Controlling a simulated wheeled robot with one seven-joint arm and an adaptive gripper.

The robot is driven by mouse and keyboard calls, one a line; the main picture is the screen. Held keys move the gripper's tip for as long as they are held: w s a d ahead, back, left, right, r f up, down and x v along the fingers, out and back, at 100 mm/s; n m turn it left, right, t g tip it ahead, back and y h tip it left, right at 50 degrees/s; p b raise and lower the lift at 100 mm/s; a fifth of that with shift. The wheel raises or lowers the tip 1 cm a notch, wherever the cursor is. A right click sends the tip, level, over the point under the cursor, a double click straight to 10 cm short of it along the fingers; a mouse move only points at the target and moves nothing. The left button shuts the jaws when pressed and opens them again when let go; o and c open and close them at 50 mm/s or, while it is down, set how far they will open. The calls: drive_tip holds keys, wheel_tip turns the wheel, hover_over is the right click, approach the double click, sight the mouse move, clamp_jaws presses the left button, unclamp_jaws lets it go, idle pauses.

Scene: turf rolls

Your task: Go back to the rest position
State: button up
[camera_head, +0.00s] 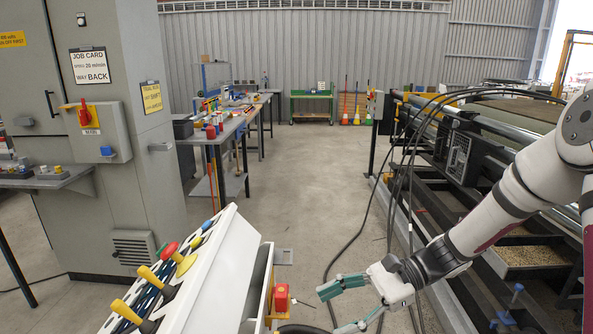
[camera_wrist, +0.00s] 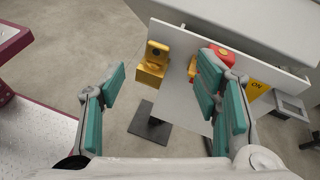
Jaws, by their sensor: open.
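My gripper (camera_head: 336,308) is low in the head view, just right of the white control console (camera_head: 218,262). Its teal-padded fingers are spread and nothing is between them. In the wrist view my gripper (camera_wrist: 160,75) is also open, with one finger on each side. Beyond the fingers a yellow bracket (camera_wrist: 152,62) stands on the console's panel. A red part (camera_wrist: 222,52) on that panel is partly covered by the right finger. In the head view a red block (camera_head: 281,297) sits at the console's right side, left of the fingertips. I cannot tell whether any finger touches the panel.
The console carries yellow levers (camera_head: 127,312) and a red knob (camera_head: 169,249). A grey cabinet (camera_head: 125,195) stands left. The roller machine (camera_head: 470,150) and hanging black cables (camera_head: 392,165) are right, near my arm. The aisle floor (camera_head: 310,165) is mostly clear between workbenches and machine.

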drive_tip(key=s+d+r+n+t+h+p, duration=0.2)
drive_tip(key=s+d+r+n+h, duration=0.3)
drive_tip(key=s+r, duration=0.4)
drive_tip(key=s+d+r+n+t+h+p, duration=0.2)
drive_tip(key=s+d+r+n+t+h, duration=0.2)
drive_tip(key=s, duration=0.9)
drive_tip(key=shift+d+r+n+t+h+p, duration=0.35)
drive_tip(key=shift+d+r+n+h, duration=0.8)
drive_tip(key=shift+r+n+h, duration=1.6)
drive_tip(key=shift+s+r+m+y, duration=0.1)
drive_tip(key=shift+r+m+y, duration=0.25)
drive_tip(key=shift+r+m, duration=0.25)
